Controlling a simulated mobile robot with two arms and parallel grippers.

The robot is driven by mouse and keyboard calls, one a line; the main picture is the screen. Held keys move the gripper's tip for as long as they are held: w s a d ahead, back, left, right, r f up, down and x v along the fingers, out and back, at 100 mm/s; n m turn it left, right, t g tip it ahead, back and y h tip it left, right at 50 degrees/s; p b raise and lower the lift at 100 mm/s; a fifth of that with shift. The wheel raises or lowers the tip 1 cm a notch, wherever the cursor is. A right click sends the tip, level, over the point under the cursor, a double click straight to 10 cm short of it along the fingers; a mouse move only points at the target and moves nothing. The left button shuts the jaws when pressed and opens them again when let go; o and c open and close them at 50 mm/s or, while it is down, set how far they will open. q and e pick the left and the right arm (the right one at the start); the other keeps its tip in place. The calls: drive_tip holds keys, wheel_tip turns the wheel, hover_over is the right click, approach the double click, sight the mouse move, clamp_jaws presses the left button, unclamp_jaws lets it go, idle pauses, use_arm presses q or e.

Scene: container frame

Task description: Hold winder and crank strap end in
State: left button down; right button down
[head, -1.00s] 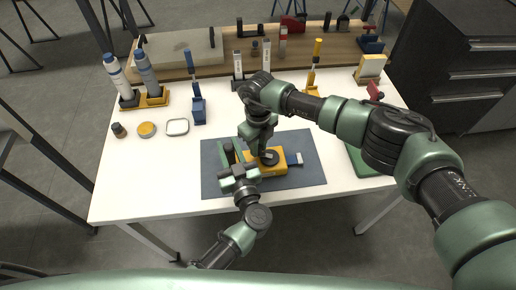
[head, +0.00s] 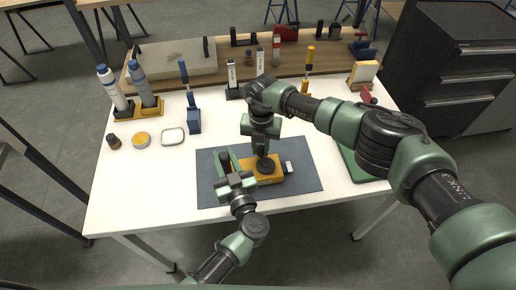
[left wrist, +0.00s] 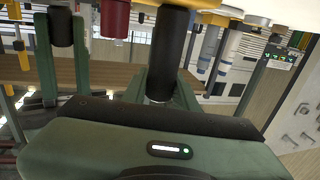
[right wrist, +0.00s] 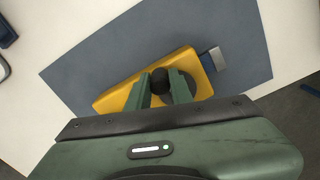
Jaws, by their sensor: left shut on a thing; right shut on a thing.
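The yellow winder (head: 272,176) lies on the grey-blue mat, with a dark round crank on top. My left gripper (head: 228,167) is shut on the winder's upright black handle (left wrist: 172,50), at its left end. My right gripper (head: 263,152) comes from above and is shut on the black crank knob (right wrist: 160,80). In the right wrist view the fingers stand either side of the knob and partly hide the round crank. A short blue-grey strap end (right wrist: 214,58) with a pale tip sticks out of the winder's right end.
The mat (head: 310,182) is otherwise clear. A bottle holder (head: 140,108), a round yellow tin (head: 141,138) and a small tray (head: 173,136) stand to the left. Upright tools line the back. A green mat (head: 360,165) lies right, partly behind my right arm.

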drive_tip(key=m, duration=0.1)
drive_tip(key=d+m, duration=0.1)
drive_tip(key=m, duration=0.2)
drive_tip(key=shift+w+d+m, duration=0.25)
drive_tip(key=shift+m, duration=0.05)
use_arm(q)
drive_tip(key=shift+f, duration=0.1)
use_arm(e)
drive_tip(key=shift+s+d+m, duration=0.1)
drive_tip(key=shift+d+m, duration=0.2)
drive_tip(key=shift+m, duration=0.65)
drive_tip(key=shift+d+m, duration=0.3)
drive_tip(key=shift+m, duration=0.65)
drive_tip(key=c, duration=1.3)
unclamp_jaws()
drive_tip(key=shift+o, duration=0.2)
drive_tip(key=shift+d+r, duration=0.1)
wheel_tip(320, 180, up, 12)
